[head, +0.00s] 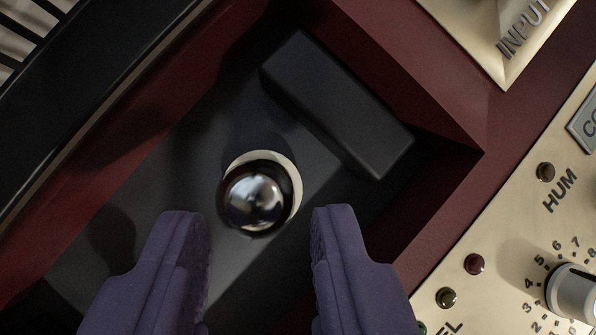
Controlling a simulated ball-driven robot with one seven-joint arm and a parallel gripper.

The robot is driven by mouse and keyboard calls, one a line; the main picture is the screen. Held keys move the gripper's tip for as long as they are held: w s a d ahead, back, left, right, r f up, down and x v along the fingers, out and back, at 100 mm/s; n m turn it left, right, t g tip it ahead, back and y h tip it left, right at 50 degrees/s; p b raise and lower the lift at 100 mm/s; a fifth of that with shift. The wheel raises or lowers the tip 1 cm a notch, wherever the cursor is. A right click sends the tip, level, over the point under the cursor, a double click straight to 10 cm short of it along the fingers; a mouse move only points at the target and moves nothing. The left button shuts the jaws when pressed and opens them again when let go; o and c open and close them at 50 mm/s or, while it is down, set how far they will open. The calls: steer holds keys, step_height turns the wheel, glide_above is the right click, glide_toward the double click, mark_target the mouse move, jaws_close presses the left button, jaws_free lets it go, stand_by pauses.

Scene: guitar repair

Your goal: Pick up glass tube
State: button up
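The glass tube (257,196) shows in the head view as a shiny, dark, rounded top with a pale ring around part of it. It appears to stand upright, seen nearly from above, inside a dark recess (185,255) with red walls. My gripper (262,222) is open. Its two purple fingers reach in from the bottom, one to the lower left and one to the lower right of the tube. Gaps show between the tube and both fingers. The tube's lower part is hidden beneath its top.
A black rectangular block (337,104) lies in the recess, up and right of the tube. Red walls (440,215) bound the recess. A gold panel (530,215) with a knob (573,290) and small lamps is at the right. A black edge (85,85) crosses the upper left.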

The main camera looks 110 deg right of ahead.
mark_target(254, 228)
steer(key=b+x, duration=0.2)
steer(key=x, duration=0.2)
steer(key=shift+w+f, duration=0.15)
steer(key=shift+w, duration=0.1)
steer(key=c, duration=0.5)
steer(key=shift+o, duration=0.2)
steer(key=shift+r, duration=0.2)
